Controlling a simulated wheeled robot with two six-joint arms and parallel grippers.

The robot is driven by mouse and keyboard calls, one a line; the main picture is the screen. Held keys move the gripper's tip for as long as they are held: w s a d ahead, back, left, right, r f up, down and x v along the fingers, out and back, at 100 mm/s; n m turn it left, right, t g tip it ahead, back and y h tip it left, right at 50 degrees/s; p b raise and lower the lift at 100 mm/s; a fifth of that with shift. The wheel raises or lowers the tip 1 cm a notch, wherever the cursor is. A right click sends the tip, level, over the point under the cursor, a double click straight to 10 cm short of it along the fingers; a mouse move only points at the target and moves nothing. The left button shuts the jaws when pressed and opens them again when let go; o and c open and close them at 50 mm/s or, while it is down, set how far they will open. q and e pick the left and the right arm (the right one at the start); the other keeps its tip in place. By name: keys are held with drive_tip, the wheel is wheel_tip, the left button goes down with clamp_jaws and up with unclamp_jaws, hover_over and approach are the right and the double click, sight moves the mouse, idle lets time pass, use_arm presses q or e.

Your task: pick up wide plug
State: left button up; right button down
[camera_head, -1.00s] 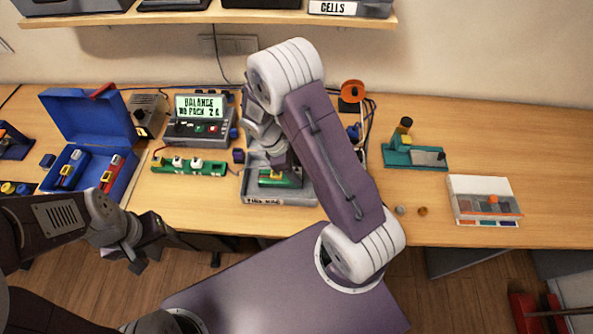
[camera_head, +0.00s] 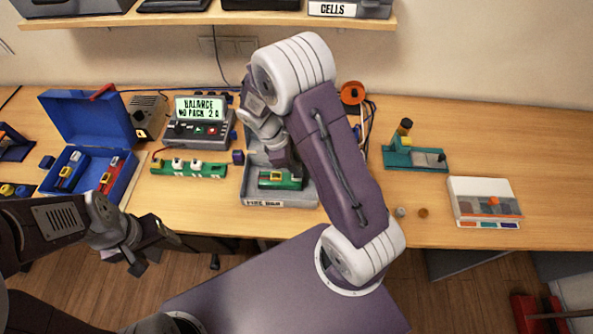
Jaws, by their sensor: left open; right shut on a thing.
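My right gripper (camera_head: 288,168) is over the grey tray (camera_head: 278,202) in the middle of the bench. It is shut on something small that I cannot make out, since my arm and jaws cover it. A green block (camera_head: 280,180) with a yellow part at its left end lies in the tray, just below the gripper. I cannot pick out the wide plug for certain. My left gripper (camera_head: 156,251) is open and empty, in front of the bench edge at the left.
A green strip with white plugs (camera_head: 189,169) lies left of the tray, below the balance charger (camera_head: 200,124). A blue case (camera_head: 124,183) stands open further left. A teal fixture (camera_head: 414,156) and a white box (camera_head: 484,202) stand right. Bench between them is mostly clear.

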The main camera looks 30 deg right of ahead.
drive_tip(key=s+r+b, duration=0.1)
drive_tip(key=s+r, duration=0.6)
drive_tip(key=s, duration=0.4)
drive_tip(key=shift+s+a+r, duration=0.25)
drive_tip(key=shift+s+r, duration=0.05)
drive_tip(key=shift+s, duration=0.1)
